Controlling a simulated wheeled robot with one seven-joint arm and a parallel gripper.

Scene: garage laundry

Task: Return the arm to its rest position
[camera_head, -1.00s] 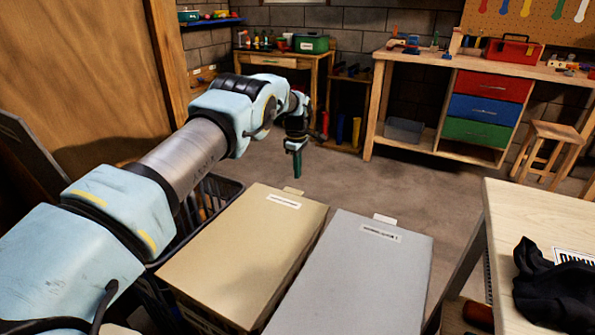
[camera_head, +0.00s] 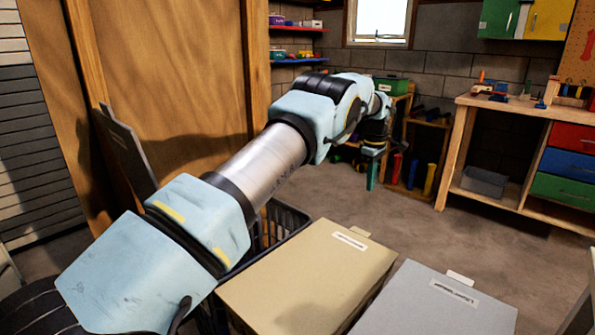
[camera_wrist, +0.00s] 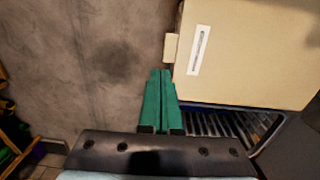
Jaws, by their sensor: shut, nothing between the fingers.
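My arm reaches from the lower left across the body camera view, bent at the elbow, with its far end pointing down. My gripper (camera_head: 372,174) hangs there over open floor, beyond the far edge of the beige box. In the wrist view its green fingers (camera_wrist: 159,100) lie together, shut, with nothing between them. The floor shows ahead of them, and the beige box lies to their right.
A beige box (camera_head: 310,280) and a grey box (camera_head: 436,305) stand side by side below the arm. A dark basket (camera_head: 284,225) is beside the beige box. A wooden door (camera_head: 165,90) is at left. A workbench (camera_head: 448,155) stands at right. The floor between is clear.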

